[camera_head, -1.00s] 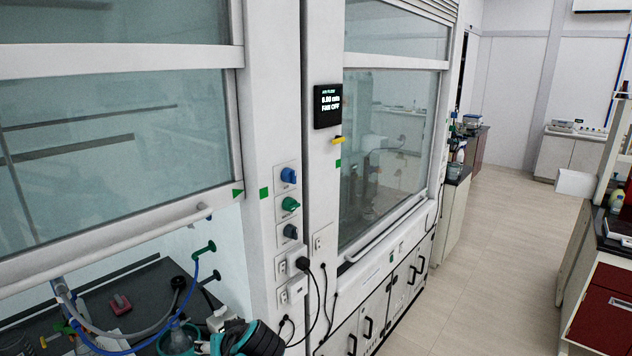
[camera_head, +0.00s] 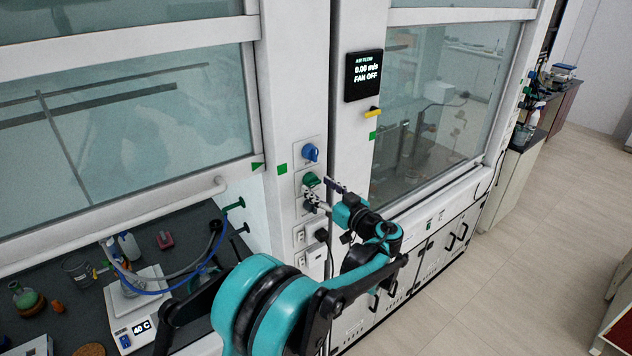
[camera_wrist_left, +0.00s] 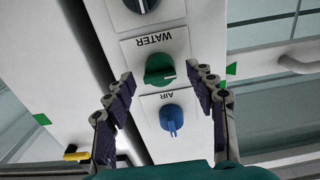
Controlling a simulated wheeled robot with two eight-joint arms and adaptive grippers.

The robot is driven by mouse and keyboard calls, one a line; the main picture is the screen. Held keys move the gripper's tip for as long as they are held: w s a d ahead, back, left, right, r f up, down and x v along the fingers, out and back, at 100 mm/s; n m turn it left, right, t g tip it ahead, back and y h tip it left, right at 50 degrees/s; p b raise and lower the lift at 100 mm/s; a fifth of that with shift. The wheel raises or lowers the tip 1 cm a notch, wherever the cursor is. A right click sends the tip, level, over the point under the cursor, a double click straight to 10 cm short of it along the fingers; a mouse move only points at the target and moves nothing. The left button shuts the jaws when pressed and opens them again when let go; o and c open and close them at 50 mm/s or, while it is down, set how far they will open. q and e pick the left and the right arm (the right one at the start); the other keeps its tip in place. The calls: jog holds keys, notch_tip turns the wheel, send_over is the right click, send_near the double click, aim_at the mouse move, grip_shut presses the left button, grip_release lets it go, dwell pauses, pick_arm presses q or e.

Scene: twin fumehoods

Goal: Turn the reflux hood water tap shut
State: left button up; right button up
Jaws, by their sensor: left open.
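The green water tap (camera_head: 311,179) is on the white post between the two fumehoods, below a blue knob. In the left wrist view the tap (camera_wrist_left: 160,69) sits on a plate marked WATER, seen upside down, with a pale line on its face. My left gripper (camera_head: 320,193) is at the tap. In the left wrist view its open fingers (camera_wrist_left: 163,78) stand on either side of the green tap, with a gap to each side and nothing held. I cannot tell whether the tips reach the tap's depth. My right gripper is not in view.
The blue AIR knob (camera_wrist_left: 171,118) is close beside the tap, with a dark knob (camera_wrist_left: 140,4) on its other side. A yellow handle (camera_head: 372,112) sits under the airflow display (camera_head: 363,76). The left hood holds hoses and a hotplate (camera_head: 140,305) reading 40 C.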

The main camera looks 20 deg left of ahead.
aim_at(312, 181)
pick_arm(q)
jog(key=shift+x, duration=1)
jog(key=shift+w+a, duration=0.15)
jog(key=shift+a, duration=0.05)
jog(key=c, duration=1.2)
jog(key=shift+o, duration=0.2)
